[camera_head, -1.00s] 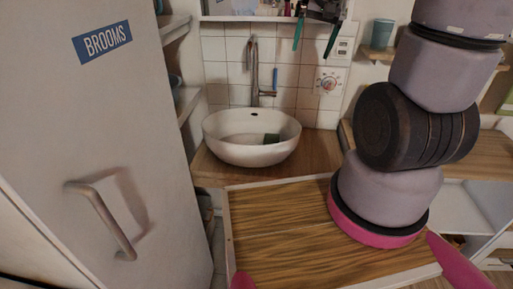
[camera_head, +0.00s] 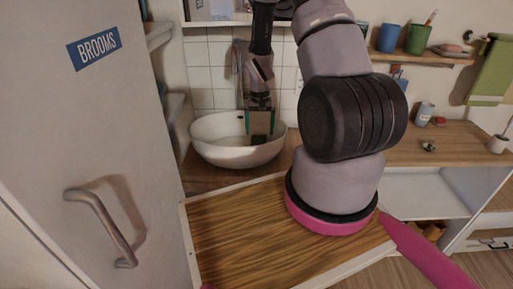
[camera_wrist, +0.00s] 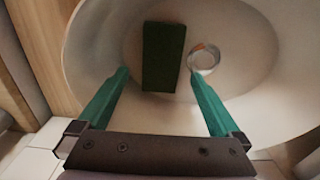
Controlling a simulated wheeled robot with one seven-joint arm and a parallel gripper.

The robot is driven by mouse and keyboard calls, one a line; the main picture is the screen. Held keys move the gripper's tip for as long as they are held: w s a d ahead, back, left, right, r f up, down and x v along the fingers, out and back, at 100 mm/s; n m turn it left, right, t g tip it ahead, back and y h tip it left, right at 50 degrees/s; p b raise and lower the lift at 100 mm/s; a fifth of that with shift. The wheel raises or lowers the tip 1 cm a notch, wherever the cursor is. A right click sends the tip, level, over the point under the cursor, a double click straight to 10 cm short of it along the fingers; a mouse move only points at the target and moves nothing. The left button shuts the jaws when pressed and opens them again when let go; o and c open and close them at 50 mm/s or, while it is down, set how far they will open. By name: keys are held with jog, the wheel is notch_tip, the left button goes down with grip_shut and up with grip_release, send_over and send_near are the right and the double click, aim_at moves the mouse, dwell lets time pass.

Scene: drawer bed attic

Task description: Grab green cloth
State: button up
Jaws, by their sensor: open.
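A dark green rectangular item, perhaps the green cloth (camera_wrist: 163,57), lies in the white washbasin (camera_wrist: 262,75). My gripper (camera_wrist: 158,76) is open, with its teal fingers on either side of the item in the wrist view. There are visible gaps to both fingers, and the item extends beyond the fingertips. In the head view my gripper (camera_head: 260,122) points down into the basin (camera_head: 215,150), and the item is hard to make out there. A lighter green towel (camera_head: 491,72) also hangs on the wall at far right, away from my gripper.
The metal drain (camera_wrist: 204,57) is right of the dark item. The tap (camera_head: 238,70) stands behind the basin, close to my arm. A tall broom cabinet (camera_head: 105,150) blocks the left. A shelf (camera_head: 425,57) with cups and a wooden counter (camera_head: 440,143) are at right.

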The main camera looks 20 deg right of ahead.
aim_at(259, 143)
notch_tip(259, 143, down, 7)
jog(key=shift+w+a+f, duration=0.1)
jog(key=shift+a+f, duration=0.05)
jog(key=shift+f, duration=0.05)
jog(key=c, duration=1.1)
